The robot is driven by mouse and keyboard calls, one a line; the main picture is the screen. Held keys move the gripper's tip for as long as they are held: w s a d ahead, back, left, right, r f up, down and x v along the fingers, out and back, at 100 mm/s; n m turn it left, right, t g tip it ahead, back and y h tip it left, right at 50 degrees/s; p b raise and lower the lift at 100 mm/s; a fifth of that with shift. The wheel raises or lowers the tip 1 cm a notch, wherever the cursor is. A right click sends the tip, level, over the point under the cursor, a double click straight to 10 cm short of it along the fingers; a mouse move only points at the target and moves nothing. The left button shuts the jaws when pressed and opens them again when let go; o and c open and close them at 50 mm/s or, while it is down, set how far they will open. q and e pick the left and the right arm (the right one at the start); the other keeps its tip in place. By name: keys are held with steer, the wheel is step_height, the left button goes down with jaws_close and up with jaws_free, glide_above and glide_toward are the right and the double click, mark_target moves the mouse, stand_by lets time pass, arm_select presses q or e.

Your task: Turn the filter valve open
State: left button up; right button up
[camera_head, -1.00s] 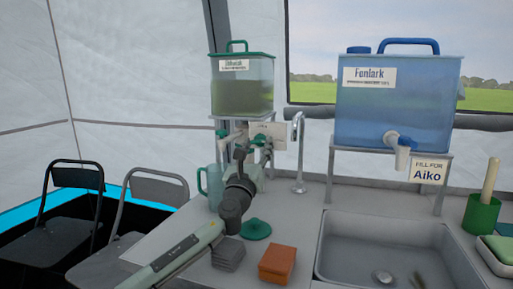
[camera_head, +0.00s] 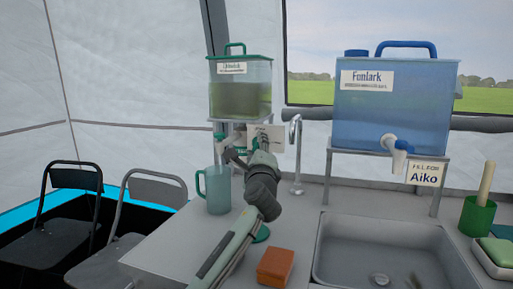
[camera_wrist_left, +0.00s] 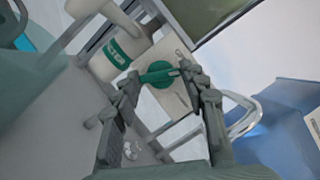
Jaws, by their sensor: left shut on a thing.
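The green filter valve (camera_wrist_left: 161,74) has a round hub and a bar handle on a pale plate in the left wrist view. My left gripper (camera_wrist_left: 168,84) has its fingertips on both sides of the handle and is shut on it. In the head view my left gripper (camera_head: 262,146) is in front of the pale plate (camera_head: 277,137) and hides most of the valve. The green-lidded tank (camera_head: 240,98) stands above, with greenish water inside. A white cylinder with a green label (camera_wrist_left: 124,47) is beside the valve. My right gripper is not in view.
A teal jug (camera_head: 217,190) stands left of my arm. A metal faucet (camera_head: 297,155) rises close to its right. A blue tank (camera_head: 395,105) stands on a rack behind the sink (camera_head: 385,250). An orange block (camera_head: 276,266) lies on the counter in front.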

arm_select(q)
steer(key=n+g, duration=0.1)
steer(key=n, duration=0.1)
steer(key=n+g+y, duration=0.1)
steer(key=n, duration=0.2)
steer(key=shift+r, duration=0.15)
steer(key=shift+n, duration=0.3)
stand_by(0.3)
steer(key=o, duration=1.2)
steer(key=shift+c, duration=0.2)
steer(key=s, duration=1.2)
steer(key=shift+d, duration=0.45)
